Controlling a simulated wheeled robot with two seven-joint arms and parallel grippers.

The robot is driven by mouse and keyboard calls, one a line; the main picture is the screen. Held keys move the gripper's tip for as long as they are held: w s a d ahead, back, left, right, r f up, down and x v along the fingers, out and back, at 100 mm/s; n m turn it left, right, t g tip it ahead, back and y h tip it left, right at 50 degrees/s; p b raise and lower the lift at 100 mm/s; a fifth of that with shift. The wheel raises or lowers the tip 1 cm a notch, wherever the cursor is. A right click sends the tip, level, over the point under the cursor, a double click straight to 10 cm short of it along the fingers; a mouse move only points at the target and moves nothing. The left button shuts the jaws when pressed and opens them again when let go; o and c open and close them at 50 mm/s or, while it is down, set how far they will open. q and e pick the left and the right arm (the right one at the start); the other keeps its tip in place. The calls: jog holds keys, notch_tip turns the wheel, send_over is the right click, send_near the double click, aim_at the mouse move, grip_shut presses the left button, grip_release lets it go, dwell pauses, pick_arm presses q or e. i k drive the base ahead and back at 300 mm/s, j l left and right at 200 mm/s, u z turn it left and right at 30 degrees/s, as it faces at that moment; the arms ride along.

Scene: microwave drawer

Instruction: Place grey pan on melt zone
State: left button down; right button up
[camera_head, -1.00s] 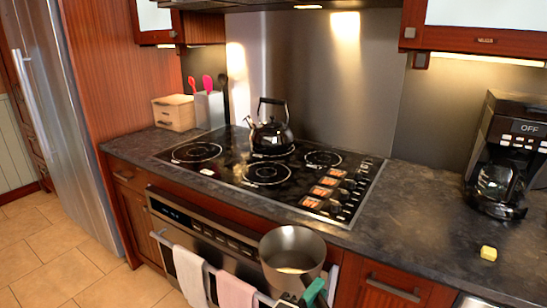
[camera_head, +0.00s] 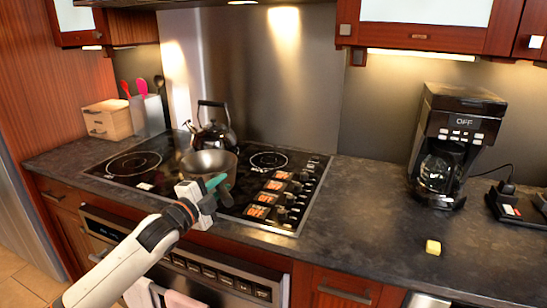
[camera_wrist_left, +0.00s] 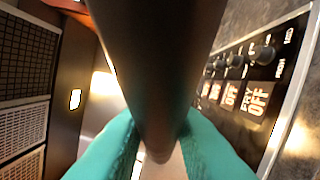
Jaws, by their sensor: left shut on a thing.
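My left gripper (camera_head: 214,186) comes in from the left in the head view and is shut on the handle of the grey pan (camera_head: 208,164). The pan is upright over the middle of the black cooktop (camera_head: 312,190), covering the front middle burner. I cannot tell whether it touches the glass. In the left wrist view the dark pan handle (camera_wrist_left: 158,90) runs between the green fingertips (camera_wrist_left: 155,155). No burner is clearly labelled as the melt zone. The left burner (camera_head: 134,164) and back right burner (camera_head: 269,160) are bare. My right gripper is out of view.
A black kettle (camera_head: 213,133) stands on the cooktop just behind the pan. Control knobs (camera_head: 282,213) with lit displays lie to its right.

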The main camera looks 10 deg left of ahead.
aim_at(278, 169)
jog(key=i+l, duration=0.15)
jog(key=i, duration=0.25)
jog(key=i+l, duration=0.15)
jog(key=i, duration=0.25)
jog(key=i+l, duration=0.2)
jog(key=i, duration=0.2)
